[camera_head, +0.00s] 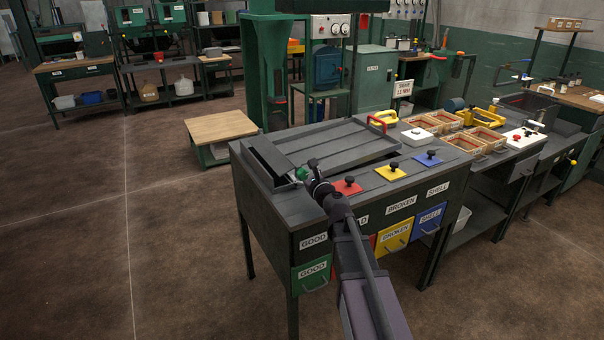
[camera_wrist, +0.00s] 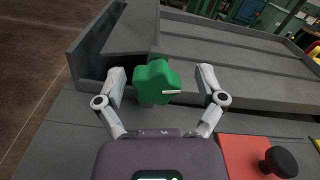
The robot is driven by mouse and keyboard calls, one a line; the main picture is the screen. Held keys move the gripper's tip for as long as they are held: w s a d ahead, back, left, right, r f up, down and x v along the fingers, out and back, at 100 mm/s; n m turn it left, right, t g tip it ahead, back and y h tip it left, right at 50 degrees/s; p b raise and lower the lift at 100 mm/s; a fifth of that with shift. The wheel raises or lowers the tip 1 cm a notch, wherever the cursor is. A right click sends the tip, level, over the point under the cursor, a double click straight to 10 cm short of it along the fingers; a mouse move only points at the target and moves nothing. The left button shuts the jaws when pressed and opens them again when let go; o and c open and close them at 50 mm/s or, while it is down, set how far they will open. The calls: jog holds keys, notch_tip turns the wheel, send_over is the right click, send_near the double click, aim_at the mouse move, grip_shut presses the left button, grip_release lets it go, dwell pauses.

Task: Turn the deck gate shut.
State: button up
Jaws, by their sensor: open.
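A green lobed knob (camera_wrist: 155,80) with a pale mark on its right side stands at the front left corner of the grey deck (camera_wrist: 225,50). It also shows in the head view (camera_head: 301,173). A grey plate (camera_wrist: 132,36), which looks like the deck gate, lies at an angle beside a dark gap at the deck's left end; it also shows in the head view (camera_head: 266,155). My gripper (camera_wrist: 162,78) is open, its fingers on either side of the knob. I cannot tell whether they touch it. In the head view my wrist hides part of this corner.
Red (camera_head: 347,187), yellow (camera_head: 390,171) and blue (camera_head: 428,159) lids with black knobs sit along the bench front, right of my gripper. Labelled drawers are below. Floor to the left is clear.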

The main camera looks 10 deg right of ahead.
jog(key=shift+c, duration=0.2)
jog(key=shift+a, duration=0.15)
jog(key=c, duration=1.1)
